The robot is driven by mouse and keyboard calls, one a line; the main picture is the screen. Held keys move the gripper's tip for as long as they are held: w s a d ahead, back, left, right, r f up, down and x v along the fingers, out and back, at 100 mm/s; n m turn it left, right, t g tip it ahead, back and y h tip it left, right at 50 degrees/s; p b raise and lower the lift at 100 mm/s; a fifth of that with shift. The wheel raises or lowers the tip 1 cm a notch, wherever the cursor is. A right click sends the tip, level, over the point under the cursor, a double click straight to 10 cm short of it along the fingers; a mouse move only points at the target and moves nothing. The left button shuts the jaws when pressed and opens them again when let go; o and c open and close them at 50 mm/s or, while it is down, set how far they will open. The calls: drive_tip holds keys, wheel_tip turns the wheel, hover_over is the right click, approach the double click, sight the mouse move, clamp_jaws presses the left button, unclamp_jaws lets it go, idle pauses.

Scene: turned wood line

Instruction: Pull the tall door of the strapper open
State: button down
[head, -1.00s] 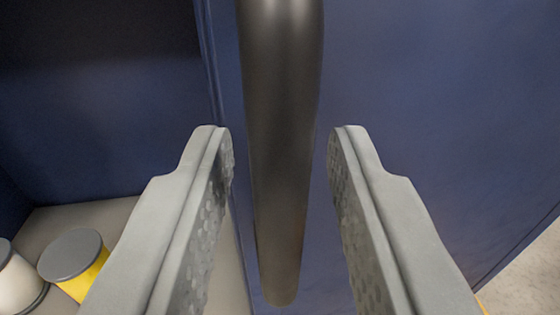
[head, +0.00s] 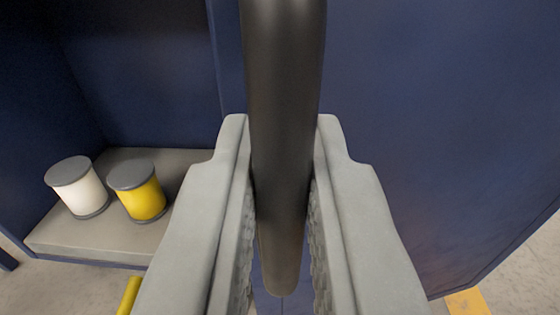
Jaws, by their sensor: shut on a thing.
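The tall door (head: 400,130) of the strapper is a dark blue panel filling the right of the head view. Its left edge stands away from the dark cabinet opening on the left, so the door is at least partly open. A thick black bar handle (head: 285,90) runs upright along the door near that edge. My gripper (head: 284,150) is shut on the handle, with one grey finger against each side. The fingers hide part of the handle's lower length and the door behind it.
Inside the cabinet, a white spool (head: 82,192) and a yellow spool (head: 142,196) with grey caps stand on a grey shelf (head: 60,240). A yellow object (head: 129,295) is at the bottom left. Yellow floor marking (head: 466,302) and pale floor show at the lower right.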

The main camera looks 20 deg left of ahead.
drive_tip(key=s+d+n+g+y, duration=0.6)
drive_tip(key=s+d+y, duration=0.3)
drive_tip(key=d, duration=0.5)
drive_tip(key=s+d+h, duration=0.1)
drive_tip(key=d, duration=1.7)
drive_tip(key=shift+d, duration=0.4)
drive_tip(key=c, duration=1.5)
unclamp_jaws()
drive_tip(key=shift+c, duration=0.2)
drive_tip(key=v, duration=1.7)
drive_tip(key=shift+s, duration=0.35)
